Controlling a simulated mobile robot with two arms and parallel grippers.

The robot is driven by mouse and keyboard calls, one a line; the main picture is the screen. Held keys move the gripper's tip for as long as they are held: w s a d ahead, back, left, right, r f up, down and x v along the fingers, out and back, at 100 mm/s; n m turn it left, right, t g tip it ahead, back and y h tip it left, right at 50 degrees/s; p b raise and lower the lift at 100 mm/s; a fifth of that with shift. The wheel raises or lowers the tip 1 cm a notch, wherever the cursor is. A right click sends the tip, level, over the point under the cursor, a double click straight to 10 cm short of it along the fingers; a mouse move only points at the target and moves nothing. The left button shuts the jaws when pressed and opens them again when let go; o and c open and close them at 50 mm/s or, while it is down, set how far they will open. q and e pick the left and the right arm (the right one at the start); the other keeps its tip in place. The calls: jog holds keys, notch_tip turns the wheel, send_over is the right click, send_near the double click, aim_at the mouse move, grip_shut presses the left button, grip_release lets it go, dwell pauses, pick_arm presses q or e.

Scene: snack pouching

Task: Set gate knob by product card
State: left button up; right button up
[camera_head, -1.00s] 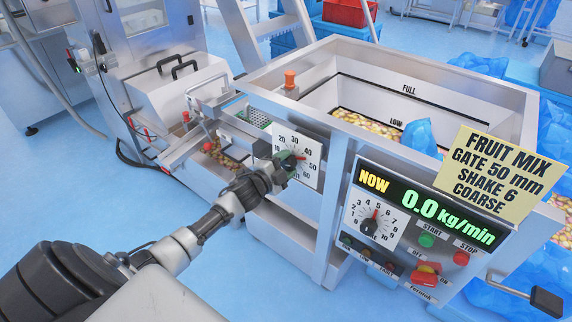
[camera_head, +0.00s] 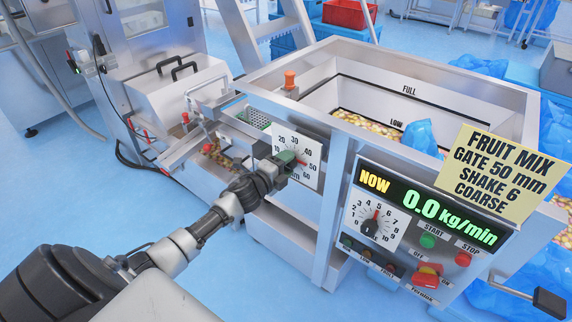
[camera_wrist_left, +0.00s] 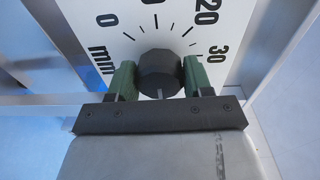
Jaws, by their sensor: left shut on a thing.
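The product card (camera_head: 492,172) is yellow and reads FRUIT MIX, GATE 50 mm, SHAKE 6, COARSE. The white gate dial (camera_head: 312,149) is on the machine's front, marked in mm. My left gripper (camera_head: 287,161) is at it, shut on the black round gate knob (camera_wrist_left: 159,74), with one green finger on each side in the left wrist view. A red pointer tip shows beside the fingers, near the 50 mark; the rest of the knob is hidden in the head view. My right gripper is not in view.
The control panel (camera_head: 350,246) at right has a shake dial (camera_head: 378,222), its red pointer near 5, and a display reading 0.0 kg/min. Green START and red STOP buttons sit beside it. The hopper (camera_head: 450,93) holds fruit pieces below the LOW line.

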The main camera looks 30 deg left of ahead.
pick_arm(q)
jog(key=shift+f, duration=0.15)
jog(key=o, duration=0.9)
jog(key=s, duration=0.3)
jog(key=s+a, duration=0.1)
jog(key=s, duration=0.6)
jog(key=shift+s+a+r, duration=0.15)
jog(key=shift+s+r, duration=0.1)
jog(key=shift+s, duration=0.15)
